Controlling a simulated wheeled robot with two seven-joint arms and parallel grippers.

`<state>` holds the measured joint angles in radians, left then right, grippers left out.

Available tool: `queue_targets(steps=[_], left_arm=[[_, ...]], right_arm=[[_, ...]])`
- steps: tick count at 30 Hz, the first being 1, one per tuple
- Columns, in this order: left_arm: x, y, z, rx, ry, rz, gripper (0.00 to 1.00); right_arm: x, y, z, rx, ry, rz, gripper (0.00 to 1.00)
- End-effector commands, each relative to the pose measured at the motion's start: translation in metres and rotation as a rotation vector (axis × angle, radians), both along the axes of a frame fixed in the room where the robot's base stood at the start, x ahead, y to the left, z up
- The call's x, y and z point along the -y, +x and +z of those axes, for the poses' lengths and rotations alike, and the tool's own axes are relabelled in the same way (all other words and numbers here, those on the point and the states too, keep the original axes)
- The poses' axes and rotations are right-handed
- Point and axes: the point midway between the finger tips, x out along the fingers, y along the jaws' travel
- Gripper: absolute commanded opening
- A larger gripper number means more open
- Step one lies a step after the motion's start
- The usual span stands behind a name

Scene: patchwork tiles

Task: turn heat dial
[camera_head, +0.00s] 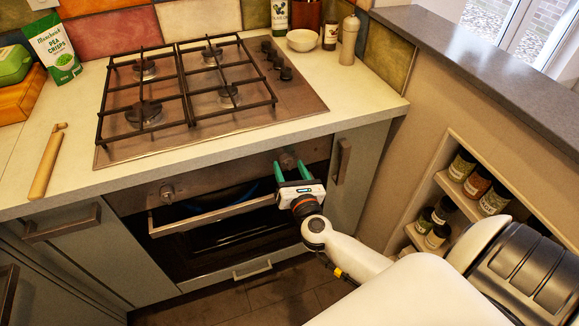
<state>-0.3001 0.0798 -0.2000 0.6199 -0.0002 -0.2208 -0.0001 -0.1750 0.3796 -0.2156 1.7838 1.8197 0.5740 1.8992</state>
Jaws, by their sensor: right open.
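The oven front under the hob carries a round heat dial (287,158) near its right end and another round dial (167,191) near its left end. My right gripper (291,171) is open, with its two green fingers pointing at the panel by the right dial. The dial shows between and just beyond the fingertips; I cannot tell whether they touch it. My left gripper is not in view.
A gas hob (190,85) with several small knobs (279,62) sits in the worktop above. A long metal bar (215,213) crosses the oven front below the dials. A rolling pin (47,162) lies left; spice jars (476,184) stand in the right shelf.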

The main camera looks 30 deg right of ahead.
Motion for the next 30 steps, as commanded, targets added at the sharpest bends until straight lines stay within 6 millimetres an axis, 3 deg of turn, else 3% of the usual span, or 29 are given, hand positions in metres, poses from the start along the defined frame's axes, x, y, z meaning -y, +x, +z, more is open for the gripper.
queue_targets(steps=[11,19,30], left_arm=[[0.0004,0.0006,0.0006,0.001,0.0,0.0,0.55],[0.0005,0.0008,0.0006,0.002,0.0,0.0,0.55],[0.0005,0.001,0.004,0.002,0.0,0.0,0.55]], right_arm=[[0.0017,0.0057,-0.0001,0.0,0.0,0.0,0.54],[0.0017,0.0055,0.0,0.0,0.0,0.0,0.1],[0.0013,0.0054,0.0003,-0.016,-0.059,0.0,0.1]])
